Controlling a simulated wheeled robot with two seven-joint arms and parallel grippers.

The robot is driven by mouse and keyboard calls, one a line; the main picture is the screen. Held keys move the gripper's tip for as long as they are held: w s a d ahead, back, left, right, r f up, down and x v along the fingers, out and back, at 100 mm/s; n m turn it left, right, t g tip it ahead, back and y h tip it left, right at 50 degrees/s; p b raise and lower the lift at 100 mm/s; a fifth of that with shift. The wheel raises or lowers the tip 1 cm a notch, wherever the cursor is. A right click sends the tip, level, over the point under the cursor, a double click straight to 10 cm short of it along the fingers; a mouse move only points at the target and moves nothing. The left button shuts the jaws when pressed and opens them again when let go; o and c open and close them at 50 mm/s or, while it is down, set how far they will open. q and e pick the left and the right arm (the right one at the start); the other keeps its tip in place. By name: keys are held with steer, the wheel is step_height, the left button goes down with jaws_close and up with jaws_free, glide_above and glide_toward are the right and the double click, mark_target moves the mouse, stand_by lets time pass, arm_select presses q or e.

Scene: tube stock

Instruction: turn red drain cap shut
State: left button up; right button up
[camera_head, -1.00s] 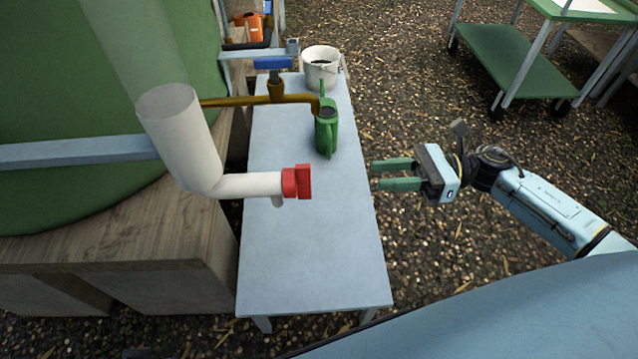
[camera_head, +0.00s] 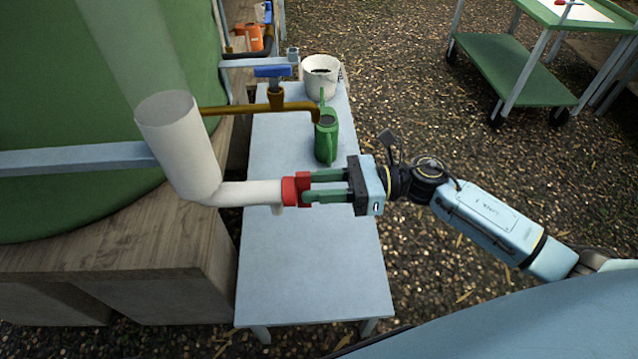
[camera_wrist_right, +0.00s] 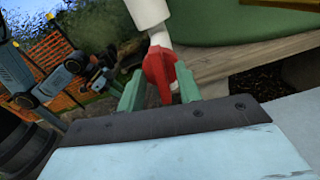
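The red drain cap (camera_head: 290,191) sits on the end of the white drain pipe (camera_head: 246,193), with its raised grip bar upright in the head view. My right gripper (camera_head: 308,187) is at the cap, its green fingers pointing left toward the pipe. In the right wrist view the cap's red grip (camera_wrist_right: 160,72) lies between the two fingertips of the right gripper (camera_wrist_right: 158,88). The fingers stand apart on either side of it and do not look closed on it. The fingertips partly hide the cap in the head view. My left gripper is not in view.
A pale blue bench (camera_head: 310,275) runs beneath the pipe. A green watering can (camera_head: 326,140) and a white bucket (camera_head: 320,77) stand on it. A brass tap with a blue handle (camera_head: 272,71) is above. A green cart (camera_head: 515,75) stands back right.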

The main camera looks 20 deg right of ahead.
jaws_close()
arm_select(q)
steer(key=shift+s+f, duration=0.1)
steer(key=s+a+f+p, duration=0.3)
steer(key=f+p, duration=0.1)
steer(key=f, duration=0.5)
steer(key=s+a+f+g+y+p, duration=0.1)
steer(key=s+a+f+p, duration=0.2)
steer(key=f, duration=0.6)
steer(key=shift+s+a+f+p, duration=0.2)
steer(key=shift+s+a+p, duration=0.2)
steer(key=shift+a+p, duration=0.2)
arm_select(e)
steer(key=shift+w+d+f+m, duration=0.1)
steer(key=shift+m, duration=2.6)
steer(key=shift+w+a+f+m, duration=0.1)
steer(key=shift+f+m, duration=0.05)
steer(key=shift+m, duration=2.55)
steer(key=shift+w+d+f+m, duration=0.1)
steer(key=shift+m, duration=2.6)
